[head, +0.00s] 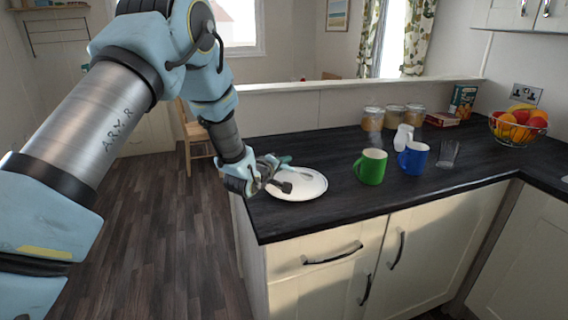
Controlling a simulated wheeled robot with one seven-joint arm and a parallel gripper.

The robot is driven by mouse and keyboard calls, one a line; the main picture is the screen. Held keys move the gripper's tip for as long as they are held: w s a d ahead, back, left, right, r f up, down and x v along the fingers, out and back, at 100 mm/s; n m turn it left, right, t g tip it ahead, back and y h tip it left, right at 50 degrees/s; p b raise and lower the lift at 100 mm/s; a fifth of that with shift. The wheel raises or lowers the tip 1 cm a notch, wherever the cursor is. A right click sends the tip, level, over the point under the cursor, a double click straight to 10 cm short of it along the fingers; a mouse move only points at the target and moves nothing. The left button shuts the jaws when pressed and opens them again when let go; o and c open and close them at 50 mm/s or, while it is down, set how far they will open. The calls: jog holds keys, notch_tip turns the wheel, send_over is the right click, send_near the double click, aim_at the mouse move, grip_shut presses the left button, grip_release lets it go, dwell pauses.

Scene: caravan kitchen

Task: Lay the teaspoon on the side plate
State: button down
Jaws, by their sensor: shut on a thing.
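The white side plate (308,190) lies on the dark worktop near its left end. My gripper (284,174) is over the plate's left part and covers some of it. It is shut on the teaspoon (299,173), of which only a thin greyish sliver shows over the plate, just right of the fingers. The rest of the teaspoon is hidden by the gripper or too small to make out. I cannot tell whether the teaspoon touches the plate.
A green mug (371,167) and a blue mug (414,159) stand right of the plate. Beyond are a clear glass (447,154), storage jars (373,119) and a fruit bowl (517,129). The worktop in front of the mugs is clear.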

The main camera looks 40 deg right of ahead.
jog(key=c, duration=0.8)
grip_release()
jog(key=shift+o, duration=0.2)
jog(key=b+v, duration=0.3)
jog(key=v, duration=0.8)
jog(key=shift+b, duration=0.4)
jog(key=shift+w, duration=0.1)
